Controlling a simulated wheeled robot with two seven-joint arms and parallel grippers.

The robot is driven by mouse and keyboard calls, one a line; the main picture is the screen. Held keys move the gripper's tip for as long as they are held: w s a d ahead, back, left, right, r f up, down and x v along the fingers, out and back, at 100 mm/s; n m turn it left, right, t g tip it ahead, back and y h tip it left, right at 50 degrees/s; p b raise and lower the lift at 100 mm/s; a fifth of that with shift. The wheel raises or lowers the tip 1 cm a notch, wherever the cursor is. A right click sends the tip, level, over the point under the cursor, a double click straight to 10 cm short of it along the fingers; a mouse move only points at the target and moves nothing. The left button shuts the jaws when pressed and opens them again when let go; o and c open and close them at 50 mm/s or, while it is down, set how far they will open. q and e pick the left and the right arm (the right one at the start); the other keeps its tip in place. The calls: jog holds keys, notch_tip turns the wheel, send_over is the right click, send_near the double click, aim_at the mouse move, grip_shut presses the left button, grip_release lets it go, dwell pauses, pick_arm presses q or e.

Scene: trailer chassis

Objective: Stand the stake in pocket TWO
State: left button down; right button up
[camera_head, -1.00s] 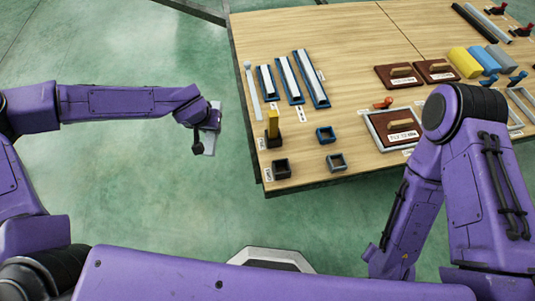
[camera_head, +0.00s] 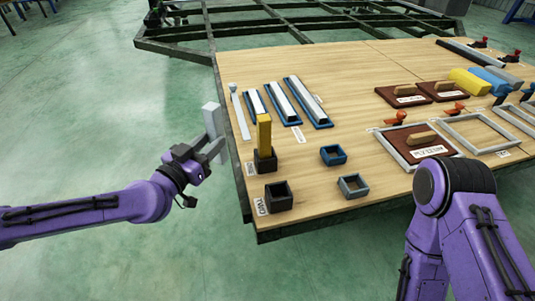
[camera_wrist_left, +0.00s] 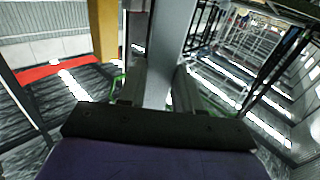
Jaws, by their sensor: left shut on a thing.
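My left gripper (camera_head: 201,158) is shut on a light grey stake (camera_head: 212,120) and holds it roughly upright, off the left edge of the table. The stake also shows between the fingers in the left wrist view (camera_wrist_left: 168,45). Pocket TWO (camera_head: 278,196) is a dark square socket at the table's near left corner, with a "TWO" label (camera_head: 260,206) beside it. It looks empty and lies to the right of and below the gripper in the head view, apart from the stake. My right gripper is out of view.
A yellow stake (camera_head: 264,133) stands in another dark pocket (camera_head: 265,161) just behind pocket TWO. Blue (camera_head: 333,155) and grey (camera_head: 353,186) square sockets sit to the right. Blue trays with pale bars (camera_head: 307,102) lie behind. Floor left of the table is clear.

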pick_arm(q)
jog(key=s+d+r+m+g+h+b, duration=0.1)
jog(key=s+d+r+m+g+h, duration=0.2)
jog(key=d, duration=0.4)
jog(key=s+d+r+m+g+h, duration=0.4)
jog(key=d+m+g+h, duration=0.2)
jog(key=d+g, duration=0.1)
jog(key=shift+s+r+g+h+b, duration=0.2)
jog(key=shift+r+g+h+b, duration=0.1)
jog(key=shift+g+b, duration=0.1)
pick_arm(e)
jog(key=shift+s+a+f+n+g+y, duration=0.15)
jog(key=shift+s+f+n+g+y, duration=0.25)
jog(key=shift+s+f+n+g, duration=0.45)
pick_arm(q)
jog(key=shift+d+f, duration=0.1)
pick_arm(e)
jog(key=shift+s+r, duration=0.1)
